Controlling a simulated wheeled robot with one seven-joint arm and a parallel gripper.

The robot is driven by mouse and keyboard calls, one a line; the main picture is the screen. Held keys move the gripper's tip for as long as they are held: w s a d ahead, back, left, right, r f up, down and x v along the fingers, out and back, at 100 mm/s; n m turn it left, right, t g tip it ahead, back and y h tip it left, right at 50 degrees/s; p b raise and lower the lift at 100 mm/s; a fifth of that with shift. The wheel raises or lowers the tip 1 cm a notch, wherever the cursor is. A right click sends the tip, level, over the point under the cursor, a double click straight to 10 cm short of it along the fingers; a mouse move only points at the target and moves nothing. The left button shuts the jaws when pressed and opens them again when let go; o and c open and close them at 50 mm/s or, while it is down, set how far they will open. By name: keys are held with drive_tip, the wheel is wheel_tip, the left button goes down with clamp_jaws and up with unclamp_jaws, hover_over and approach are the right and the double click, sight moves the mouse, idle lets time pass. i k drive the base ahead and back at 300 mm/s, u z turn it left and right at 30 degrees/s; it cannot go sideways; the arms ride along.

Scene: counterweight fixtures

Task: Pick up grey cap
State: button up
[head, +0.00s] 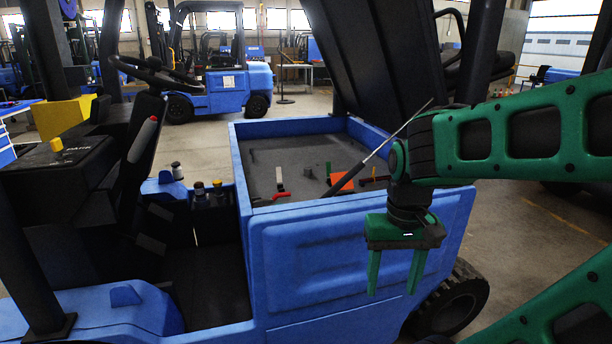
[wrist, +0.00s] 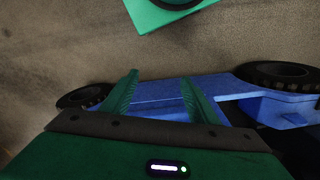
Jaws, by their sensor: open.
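My gripper (head: 394,288) hangs open and empty, fingers down, in front of the blue side panel of the forklift in the head view. Its two spread fingers also show in the wrist view (wrist: 160,80), with nothing between them. A small dark fitting with a pale grey top (head: 177,166) stands left of the open bay in the head view. It could be the grey cap, but it is too small to be sure. My gripper is well to the right of all these.
The open blue bay (head: 282,127) holds several small loose parts, including an orange block (head: 341,181) and a red piece (head: 281,195). A raised dark cover (head: 385,60) and a thin rod (head: 398,132) stand near my arm. A seat and steering wheel (head: 155,72) are left.

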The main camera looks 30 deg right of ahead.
sight(307, 170)
drive_tip(key=z, duration=2.65)
drive_tip(key=k, duration=0.95)
drive_tip(key=u, duration=1.6)
drive_tip(key=i, duration=0.85)
drive_tip(key=u, duration=0.05)
